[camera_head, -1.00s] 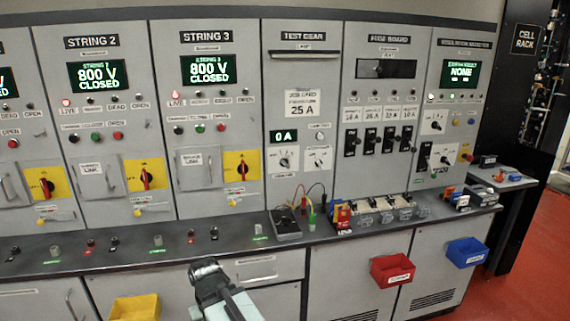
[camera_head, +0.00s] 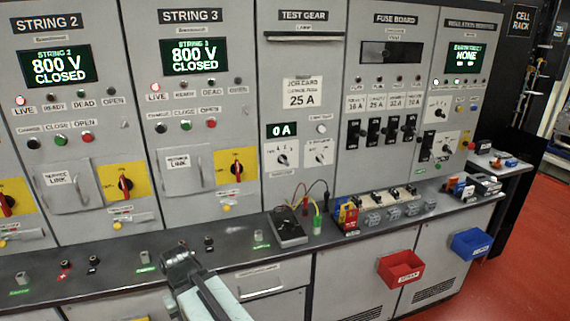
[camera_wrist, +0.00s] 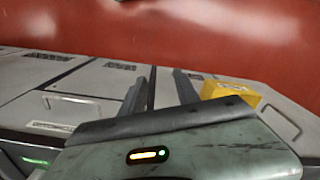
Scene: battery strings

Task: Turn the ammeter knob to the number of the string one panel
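The TEST GEAR panel (camera_head: 302,95) stands in the middle of the head view. Its small green display (camera_head: 282,130) reads 0 A. Below it is a round knob (camera_head: 282,159) with a pointer and printed marks too small to read; I take it as the ammeter knob. A second knob (camera_head: 319,158) sits just right of it. My gripper (camera_head: 180,258) is low in front of the bench, left of and well below the knobs, touching neither. In the wrist view its two fingers (camera_wrist: 160,82) are apart with nothing between them.
STRING 2 (camera_head: 58,66) and STRING 3 (camera_head: 195,57) displays read 800 V CLOSED. A meter with leads (camera_head: 287,228) and fuse gear (camera_head: 395,208) lie on the bench. Red (camera_head: 401,270) and blue (camera_head: 470,243) bins hang in front. A yellow bin (camera_wrist: 230,93) shows in the wrist view.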

